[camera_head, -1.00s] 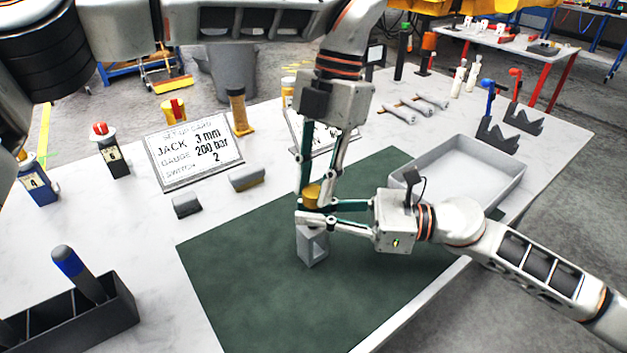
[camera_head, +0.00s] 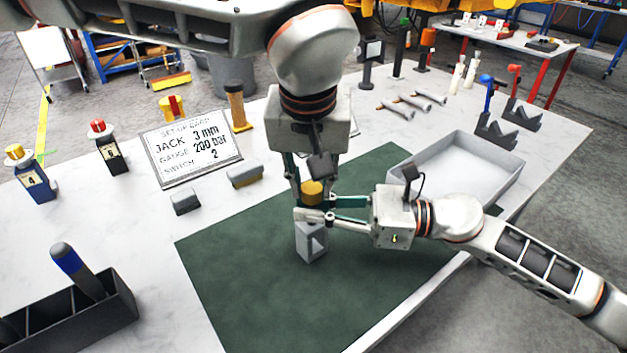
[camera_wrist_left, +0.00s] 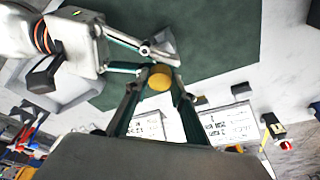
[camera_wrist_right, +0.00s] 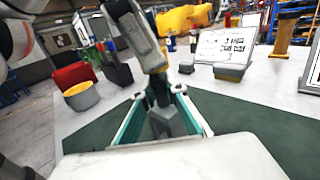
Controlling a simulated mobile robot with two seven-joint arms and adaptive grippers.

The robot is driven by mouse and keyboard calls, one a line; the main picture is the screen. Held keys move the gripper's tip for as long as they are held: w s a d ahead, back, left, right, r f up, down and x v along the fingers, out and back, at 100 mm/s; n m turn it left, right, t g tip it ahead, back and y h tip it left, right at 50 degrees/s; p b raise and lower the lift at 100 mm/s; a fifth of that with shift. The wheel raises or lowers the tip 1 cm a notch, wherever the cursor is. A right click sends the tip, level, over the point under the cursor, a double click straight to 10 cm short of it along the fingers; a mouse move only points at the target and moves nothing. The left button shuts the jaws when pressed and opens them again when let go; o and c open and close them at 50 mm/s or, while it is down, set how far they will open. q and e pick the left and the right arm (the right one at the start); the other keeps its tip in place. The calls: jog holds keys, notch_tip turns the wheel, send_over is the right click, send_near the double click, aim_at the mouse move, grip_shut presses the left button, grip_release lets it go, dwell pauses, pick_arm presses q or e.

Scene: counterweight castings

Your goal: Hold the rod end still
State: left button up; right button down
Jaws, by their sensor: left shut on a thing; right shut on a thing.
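I cannot tell which part is the rod end. My left gripper (camera_head: 308,184) points down from above, shut on the gold piece, one finger on each side.
An empty grey tray (camera_head: 470,165) stands right of the mat. Wrenches (camera_head: 412,103) lie at the back. The mat's front is clear.

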pick_arm(q)
jog(key=m+h, duration=0.1)
jog(key=m, duration=0.2)
jog(key=shift+a+m, duration=0.15)
jog(key=shift+m, duration=0.25)
jog(key=m+h, duration=0.1)
jog(key=m, duration=0.3)
jog(key=shift+g, duration=0.4)
jog(key=o, duration=1)
jog(key=shift+r, duration=2.25)
jog(key=shift+c, duration=0.4)
